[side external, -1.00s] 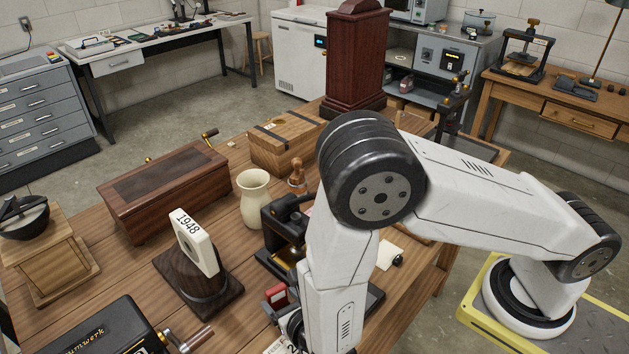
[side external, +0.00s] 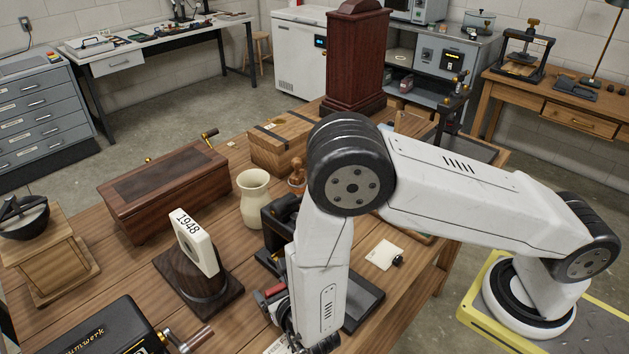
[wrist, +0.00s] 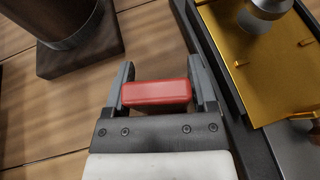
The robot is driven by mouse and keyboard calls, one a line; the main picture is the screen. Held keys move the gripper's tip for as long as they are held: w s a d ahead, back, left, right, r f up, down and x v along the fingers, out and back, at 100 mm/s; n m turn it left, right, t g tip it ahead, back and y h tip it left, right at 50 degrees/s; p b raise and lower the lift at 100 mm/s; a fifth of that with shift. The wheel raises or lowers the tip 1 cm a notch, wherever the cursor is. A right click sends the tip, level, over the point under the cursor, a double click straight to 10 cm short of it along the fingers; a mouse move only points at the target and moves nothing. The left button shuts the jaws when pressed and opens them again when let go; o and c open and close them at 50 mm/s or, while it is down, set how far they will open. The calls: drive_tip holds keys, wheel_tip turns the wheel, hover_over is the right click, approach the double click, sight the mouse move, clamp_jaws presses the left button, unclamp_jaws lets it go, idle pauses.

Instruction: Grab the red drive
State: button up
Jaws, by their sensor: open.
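The red drive (wrist: 156,94) is a small red block in the wrist view. It lies between the two fingers of my gripper (wrist: 162,88), with a narrow gap visible beside it. My gripper is open around it, one finger on each side. In the side external view a small part of the red drive (side external: 274,292) shows just left of my arm's lower end. The fingers are mostly hidden there behind my arm.
A dark wooden stand with a white "1948" plate (side external: 197,243) is to the left. A black-framed device with a brass plate (wrist: 285,70) is close on the right in the wrist view. A cream vase (side external: 254,198) and a wooden chest (side external: 165,190) stand farther back.

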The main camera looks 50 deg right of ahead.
drive_tip(key=c, duration=0.9)
drive_tip(key=shift+r, duration=0.1)
drive_tip(key=shift+c, duration=0.2)
wheel_tip(320, 180, up, 10)
idle(0.7)
